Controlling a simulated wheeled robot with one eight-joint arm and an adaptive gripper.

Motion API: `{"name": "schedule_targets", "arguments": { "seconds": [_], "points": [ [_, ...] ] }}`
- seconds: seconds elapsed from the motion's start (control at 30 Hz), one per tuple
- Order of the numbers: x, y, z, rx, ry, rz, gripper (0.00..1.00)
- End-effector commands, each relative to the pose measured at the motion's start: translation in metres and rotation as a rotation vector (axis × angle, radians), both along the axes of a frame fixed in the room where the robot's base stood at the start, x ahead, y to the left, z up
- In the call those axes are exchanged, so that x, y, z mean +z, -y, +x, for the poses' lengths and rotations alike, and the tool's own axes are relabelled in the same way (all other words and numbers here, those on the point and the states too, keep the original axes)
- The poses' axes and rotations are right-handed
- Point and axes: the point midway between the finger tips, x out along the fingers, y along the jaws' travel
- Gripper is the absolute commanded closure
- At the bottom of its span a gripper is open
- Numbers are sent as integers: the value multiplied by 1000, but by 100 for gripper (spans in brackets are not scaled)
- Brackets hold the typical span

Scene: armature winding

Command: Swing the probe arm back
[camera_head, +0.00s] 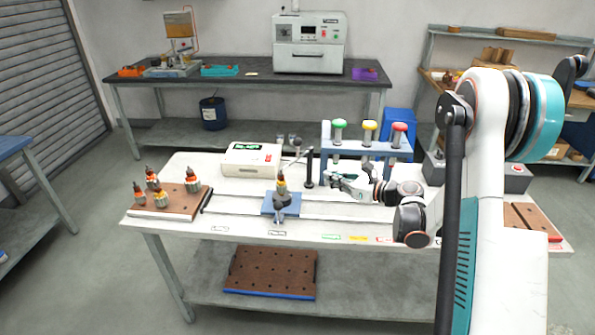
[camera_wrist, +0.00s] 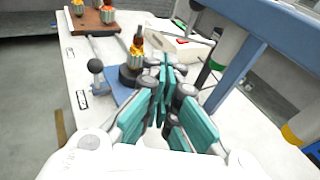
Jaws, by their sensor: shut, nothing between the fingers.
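The probe arm stands on a black post (camera_head: 309,168) behind the work table's middle. A thin light arm (camera_head: 297,155) reaches left from near the post's top, above and behind an armature (camera_head: 281,185) with a copper and orange top. The armature is upright in a blue fixture (camera_head: 268,205), and also shows in the wrist view (camera_wrist: 136,55). My gripper (camera_head: 333,177) is just right of the post, low over the table. In the wrist view its teal-padded fingers (camera_wrist: 167,66) are together and empty. They hide part of the area behind them; contact with the post cannot be told.
A white tester box (camera_head: 251,160) is left of the post. A brown board (camera_head: 176,202) with several armatures is at the left.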

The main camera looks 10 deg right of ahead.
Motion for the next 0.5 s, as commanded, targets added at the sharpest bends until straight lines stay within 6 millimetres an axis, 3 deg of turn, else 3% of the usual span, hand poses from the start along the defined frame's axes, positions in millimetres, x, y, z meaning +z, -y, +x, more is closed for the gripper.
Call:
{"name": "schedule_targets", "arguments": {
  "seconds": [0.23,0.5],
  "points": [
    [-3,-6,7,1,0,-2,100],
    [-13,-36,43,4,1,-2,100]
  ]
}}
